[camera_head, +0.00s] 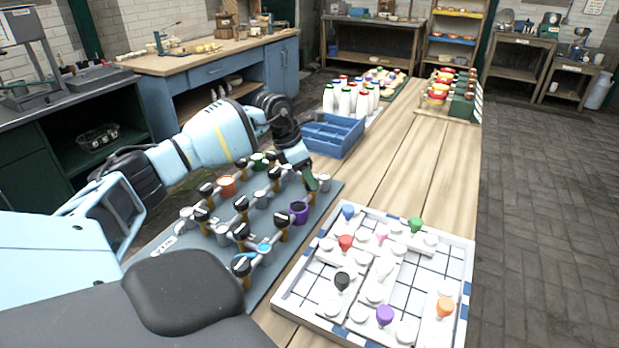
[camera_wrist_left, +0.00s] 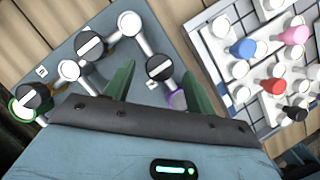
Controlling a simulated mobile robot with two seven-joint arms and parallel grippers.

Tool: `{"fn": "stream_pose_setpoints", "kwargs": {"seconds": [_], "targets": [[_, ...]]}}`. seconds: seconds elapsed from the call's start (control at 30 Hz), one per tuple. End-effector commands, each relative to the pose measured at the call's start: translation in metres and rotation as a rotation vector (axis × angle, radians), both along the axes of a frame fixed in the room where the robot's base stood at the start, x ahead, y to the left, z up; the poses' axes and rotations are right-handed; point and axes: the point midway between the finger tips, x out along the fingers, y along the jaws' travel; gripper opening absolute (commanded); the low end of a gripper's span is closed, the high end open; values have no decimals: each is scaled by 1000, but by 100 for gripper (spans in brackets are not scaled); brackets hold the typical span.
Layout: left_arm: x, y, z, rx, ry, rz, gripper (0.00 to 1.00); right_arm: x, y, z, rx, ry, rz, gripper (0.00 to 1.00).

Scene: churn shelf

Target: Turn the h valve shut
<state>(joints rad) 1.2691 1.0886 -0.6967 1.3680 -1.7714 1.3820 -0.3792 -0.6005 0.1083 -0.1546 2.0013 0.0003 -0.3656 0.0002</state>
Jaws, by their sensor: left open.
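A grey-blue valve board (camera_head: 318,208) lies on the wooden table, with several black knobs, white round fittings and coloured rings. My left gripper (camera_head: 310,180) is over the far right part of the board, pointing down. In the left wrist view its two green fingers (camera_wrist_left: 158,88) are apart, and a black valve knob with a white stripe (camera_wrist_left: 160,67) shows between and just beyond them. A small label lies beside that knob but is too small to read, so I cannot tell if it is the h valve. The fingers do not visibly touch it. My right gripper is not in view.
A white puzzle-like tray (camera_head: 455,262) with coloured pegs stands right of the board; it also shows in the wrist view. A blue crate (camera_head: 333,136) and several white bottles (camera_head: 345,102) stand behind. The table's right strip (camera_head: 425,160) is clear.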

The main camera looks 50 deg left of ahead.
Motion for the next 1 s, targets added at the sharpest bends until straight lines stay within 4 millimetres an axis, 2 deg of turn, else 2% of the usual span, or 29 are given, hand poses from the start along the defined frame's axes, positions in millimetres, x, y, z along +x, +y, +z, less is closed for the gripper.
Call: {"fn": "stream_pose_setpoints", "kwargs": {"seconds": [0.2,0.4,1.0], "targets": [[-12,7,34,2,-1,0,56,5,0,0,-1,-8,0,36],[-19,10,50,2,0,-1,56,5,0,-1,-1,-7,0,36],[-20,10,53,1,2,-1,56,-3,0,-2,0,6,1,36]]}}
